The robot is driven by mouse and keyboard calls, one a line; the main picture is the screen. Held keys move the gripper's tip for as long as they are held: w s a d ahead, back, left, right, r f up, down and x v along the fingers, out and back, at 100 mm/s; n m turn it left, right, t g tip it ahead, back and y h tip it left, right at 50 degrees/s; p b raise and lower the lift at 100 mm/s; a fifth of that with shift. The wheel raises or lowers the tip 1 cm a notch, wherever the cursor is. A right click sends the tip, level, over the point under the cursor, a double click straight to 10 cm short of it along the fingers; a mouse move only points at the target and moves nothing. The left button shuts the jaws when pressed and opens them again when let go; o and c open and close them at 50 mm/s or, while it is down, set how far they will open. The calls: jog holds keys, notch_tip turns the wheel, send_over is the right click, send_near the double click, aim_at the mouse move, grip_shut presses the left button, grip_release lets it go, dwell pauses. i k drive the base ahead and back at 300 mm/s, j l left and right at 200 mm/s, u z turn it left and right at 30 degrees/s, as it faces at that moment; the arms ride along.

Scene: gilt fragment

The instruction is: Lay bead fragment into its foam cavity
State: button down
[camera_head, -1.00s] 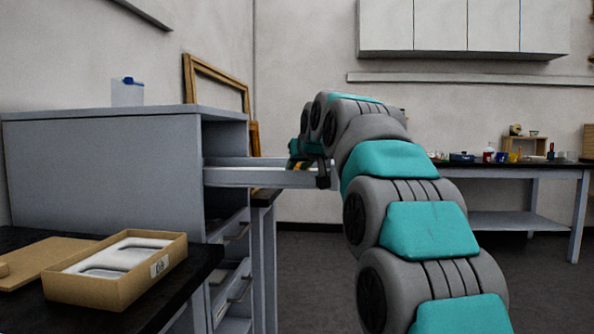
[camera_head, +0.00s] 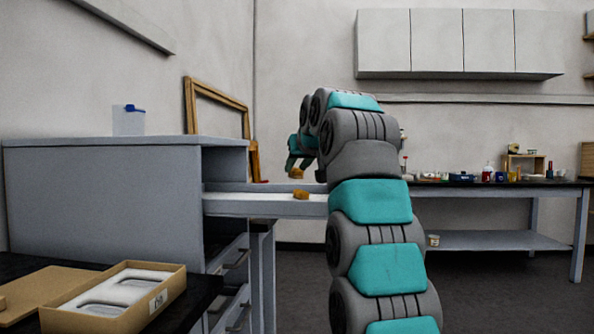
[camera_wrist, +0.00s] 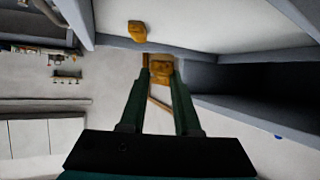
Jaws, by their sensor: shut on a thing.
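My gripper (camera_wrist: 161,75) is shut on a small gold-brown fragment (camera_wrist: 161,66), which sits between the fingertips in the wrist view. In the head view this fragment (camera_head: 297,173) hangs below the gripper, above the open drawer (camera_head: 262,206) of the grey cabinet. I cannot make out beads on it. A second gold piece (camera_head: 301,194) lies in the drawer and also shows in the wrist view (camera_wrist: 137,31). The open tan box (camera_head: 150,307) at lower left holds white foam (camera_head: 140,278) with a long rounded cavity (camera_head: 112,290). The cavity looks empty. The box is far from the gripper.
The grey cabinet (camera_head: 100,185) stands between the gripper and the box. A tan lid (camera_head: 45,290) lies left of the box on the dark worktop. A wooden frame (camera_head: 218,105) leans behind the cabinet. A bench (camera_head: 490,184) with small items stands at the right.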

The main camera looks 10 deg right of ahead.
aim_at(101, 311)
jog(key=k+l, duration=0.1)
jog(key=k, duration=0.9)
